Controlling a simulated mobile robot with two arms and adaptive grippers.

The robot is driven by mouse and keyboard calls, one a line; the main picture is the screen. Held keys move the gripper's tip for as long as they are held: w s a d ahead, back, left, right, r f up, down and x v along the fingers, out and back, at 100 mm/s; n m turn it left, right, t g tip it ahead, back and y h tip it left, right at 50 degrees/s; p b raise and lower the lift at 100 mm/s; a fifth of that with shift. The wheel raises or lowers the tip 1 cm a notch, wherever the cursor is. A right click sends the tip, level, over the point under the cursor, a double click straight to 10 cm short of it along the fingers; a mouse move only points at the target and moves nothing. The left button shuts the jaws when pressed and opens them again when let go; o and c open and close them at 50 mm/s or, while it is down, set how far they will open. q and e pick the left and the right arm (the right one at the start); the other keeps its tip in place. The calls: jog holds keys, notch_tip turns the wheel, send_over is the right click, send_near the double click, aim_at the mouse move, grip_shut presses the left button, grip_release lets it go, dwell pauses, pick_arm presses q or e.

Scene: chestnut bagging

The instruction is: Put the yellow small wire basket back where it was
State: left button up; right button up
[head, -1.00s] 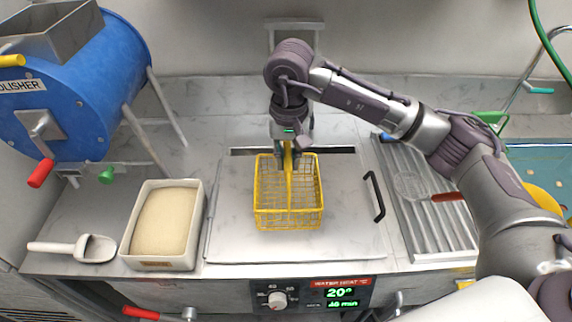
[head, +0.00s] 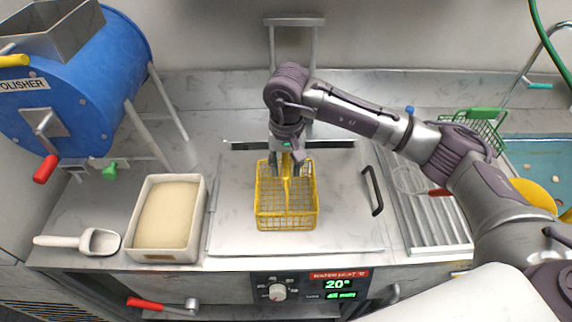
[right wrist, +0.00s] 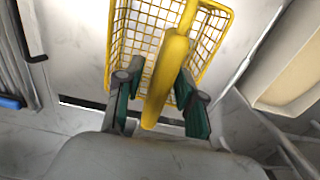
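The yellow small wire basket (head: 287,222) stands upright on the closed steel lid (head: 235,225) in the middle of the counter. My right gripper (head: 288,172) is over the basket's rear part, at its tall yellow handle. In the right wrist view the gripper (right wrist: 160,95) has its two fingers spread, one on each side of the handle (right wrist: 167,75), with gaps beside it. The basket mesh (right wrist: 140,38) lies beyond the fingers and looks empty. My left gripper is not in view.
A bin of pale grain (head: 140,240) and a white scoop (head: 85,241) are left of the lid. The blue polisher (head: 75,90) stands at the back left. A black lid handle (head: 373,190) and a ribbed drainboard (head: 440,225) are on the right, with a green basket (head: 487,125) behind.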

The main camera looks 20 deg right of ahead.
jog(key=shift+r, duration=0.4)
notch_tip(320, 180, up, 11)
jog(key=b, duration=0.3)
jog(key=shift+f, duration=0.15)
jog(key=shift+s+r, duration=0.1)
jog(key=shift+r, duration=0.3)
